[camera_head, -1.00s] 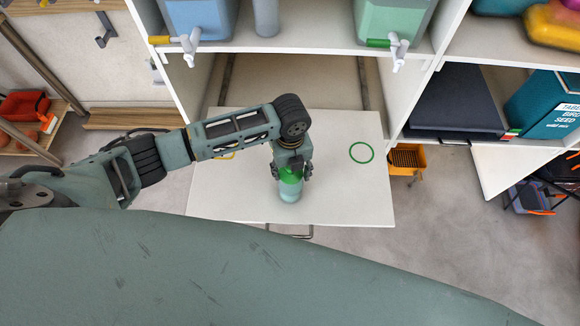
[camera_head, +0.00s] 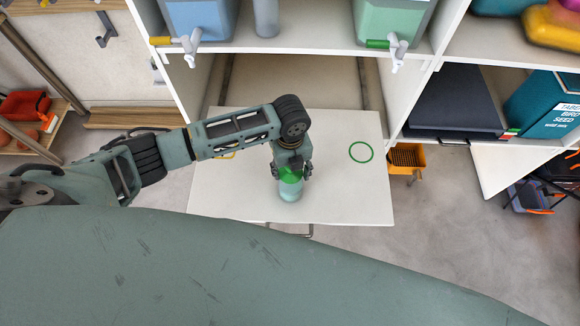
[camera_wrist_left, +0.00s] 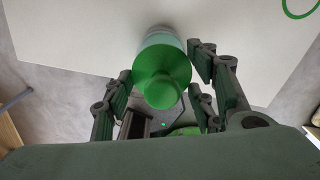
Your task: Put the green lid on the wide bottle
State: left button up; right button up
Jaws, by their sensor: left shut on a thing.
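The green lid (camera_head: 290,175) is at the top of the pale teal wide bottle (camera_head: 290,193), which stands upright on the white pull-out shelf (camera_head: 235,195). In the left wrist view the lid (camera_wrist_left: 163,72) covers the bottle's mouth, and only a strip of the bottle (camera_wrist_left: 161,38) shows past it. I cannot tell whether the lid is fully seated. My left gripper (camera_head: 291,168) points down from above and is shut on the lid; its fingers (camera_wrist_left: 163,88) stand on both sides of it. My right gripper is not in view.
A green ring mark (camera_head: 361,152) lies on the clear right part of the shelf. A blue dispenser (camera_head: 203,18) and a green dispenser (camera_head: 393,18) with taps stand on the cabinet above. An orange bin (camera_head: 407,160) is right of the shelf.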

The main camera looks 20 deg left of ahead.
pick_arm(q)
jog(key=shift+f+b, duration=0.4)
jog(key=shift+f, duration=0.3)
jog(key=o, duration=1)
notch_tip(320, 180, up, 12)
dwell(0.7)
